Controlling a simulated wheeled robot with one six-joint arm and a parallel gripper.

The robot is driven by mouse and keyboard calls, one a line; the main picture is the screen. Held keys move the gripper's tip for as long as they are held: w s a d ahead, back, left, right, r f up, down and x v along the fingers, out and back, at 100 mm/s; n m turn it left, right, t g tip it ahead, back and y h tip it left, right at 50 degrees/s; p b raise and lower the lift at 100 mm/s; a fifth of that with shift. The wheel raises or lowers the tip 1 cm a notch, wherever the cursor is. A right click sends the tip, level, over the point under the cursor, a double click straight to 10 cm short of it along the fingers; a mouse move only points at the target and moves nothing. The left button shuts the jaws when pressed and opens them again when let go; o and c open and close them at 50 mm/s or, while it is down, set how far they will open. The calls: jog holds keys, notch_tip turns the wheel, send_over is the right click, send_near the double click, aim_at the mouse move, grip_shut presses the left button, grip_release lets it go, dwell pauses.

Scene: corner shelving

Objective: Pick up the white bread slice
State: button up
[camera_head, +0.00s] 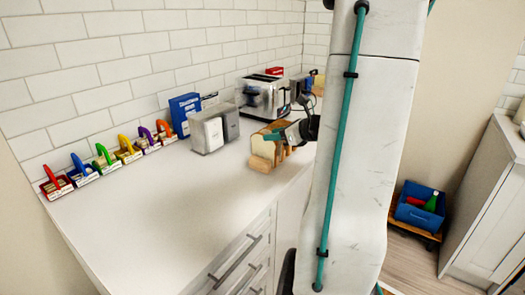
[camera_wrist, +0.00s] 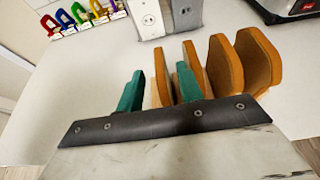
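In the head view a row of bread slices (camera_head: 264,150) stands upright on the white counter, with pale faces and brown crusts. My gripper (camera_head: 276,137) reaches in from the right over the row. In the wrist view its two teal fingers (camera_wrist: 158,82) stand on either side of one upright slice (camera_wrist: 161,72) with a brown crust and a pale strip on its left. It is unclear whether both fingers touch it. More slices stand to the right, one close behind the right finger and a brown one (camera_wrist: 224,66) clear of it. The slices' lower parts are hidden.
A silver toaster (camera_head: 263,97) and a grey-white box (camera_head: 207,132) stand behind the bread. Several coloured racks (camera_head: 127,150) and a blue box (camera_head: 184,110) line the wall. The counter's front left is clear. A blue crate (camera_head: 418,214) sits low at the right.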

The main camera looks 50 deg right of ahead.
aim_at(264, 150)
jog(key=x, duration=0.4)
jog(key=shift+w+f, duration=0.2)
jog(key=shift+w, duration=0.15)
grip_shut()
